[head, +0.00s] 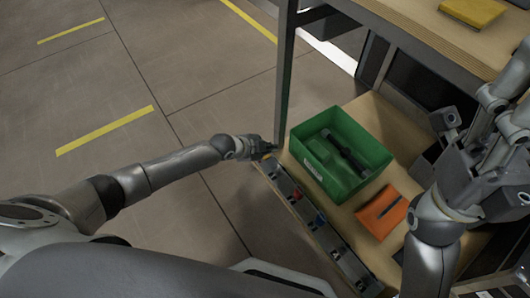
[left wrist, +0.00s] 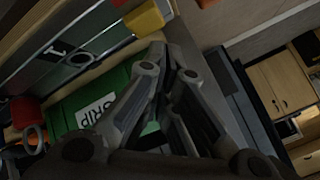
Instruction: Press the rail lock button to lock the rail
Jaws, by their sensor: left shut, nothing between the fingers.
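A grey metal rail strip (head: 312,222) with several small coloured controls runs along the shelf's front edge in the head view. A red control (head: 295,195) and a blue one (head: 320,218) sit on it; which one is the rail lock button I cannot tell. My left gripper (head: 268,149) is at the strip's far end, shut and empty. In the left wrist view its fingers (left wrist: 167,75) lie just below a yellow block-like part (left wrist: 148,18); contact is unclear.
A green bin (head: 302,134) holding a dark tool stands on the wooden shelf, close to my left gripper. An orange item (head: 382,211) lies nearer. A grey post (head: 285,75) rises by the shelf corner. The floor at left is clear.

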